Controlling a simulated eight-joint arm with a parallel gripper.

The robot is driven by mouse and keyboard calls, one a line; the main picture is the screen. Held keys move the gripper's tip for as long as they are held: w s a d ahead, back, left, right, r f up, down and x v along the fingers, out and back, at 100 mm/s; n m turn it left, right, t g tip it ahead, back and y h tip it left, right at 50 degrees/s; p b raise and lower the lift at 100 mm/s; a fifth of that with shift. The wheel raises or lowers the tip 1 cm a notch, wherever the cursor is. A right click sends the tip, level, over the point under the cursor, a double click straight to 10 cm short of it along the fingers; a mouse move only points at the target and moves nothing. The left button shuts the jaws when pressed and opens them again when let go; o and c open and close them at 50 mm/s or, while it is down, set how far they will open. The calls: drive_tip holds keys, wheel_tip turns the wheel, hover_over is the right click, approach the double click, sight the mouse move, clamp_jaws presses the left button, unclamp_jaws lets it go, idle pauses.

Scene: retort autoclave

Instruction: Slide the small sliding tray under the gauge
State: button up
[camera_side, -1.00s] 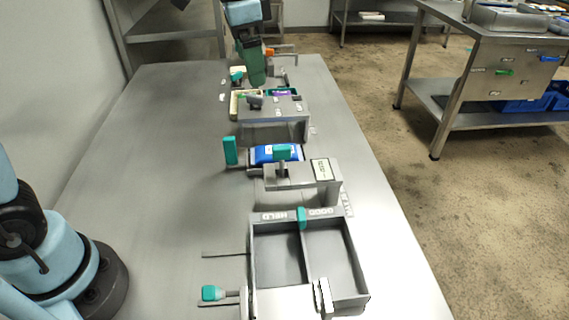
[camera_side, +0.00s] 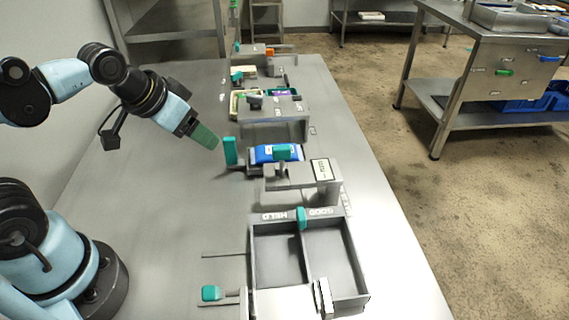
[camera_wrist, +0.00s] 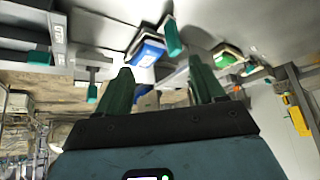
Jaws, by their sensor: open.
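The small sliding tray (camera_side: 240,171) is grey, carries a blue-and-white pouch (camera_side: 264,155) and has an upright teal handle (camera_side: 231,152) at its left end. The pouch (camera_wrist: 147,50) and handle (camera_wrist: 172,38) also show in the wrist view, beyond my fingertips. The gauge (camera_side: 300,178) looks like the grey bridge with a teal knob and white label, just right of and in front of the pouch; how far the tray reaches under it is unclear. My gripper (camera_side: 210,139) is left of the handle, apart from it. Its green fingers (camera_wrist: 162,80) are open and empty.
A grey two-part bin (camera_side: 300,258) marked HELD and GOOD stands nearer, with a teal slider on its divider. A teal-handled part (camera_side: 212,293) lies beside it. Further fixtures (camera_side: 272,118) line the table beyond the tray. The table's left side (camera_side: 170,190) is clear.

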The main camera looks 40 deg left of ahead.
drive_tip(key=w+m, duration=0.1)
drive_tip(key=w+r+m+g, duration=0.2)
drive_tip(key=shift+w+a, duration=0.15)
drive_tip(key=shift+a, duration=0.2)
drive_tip(key=c, duration=0.4)
drive_tip(key=m+g, duration=0.5)
approach(228, 138)
wheel_tip(228, 138, down, 12)
clamp_jaws()
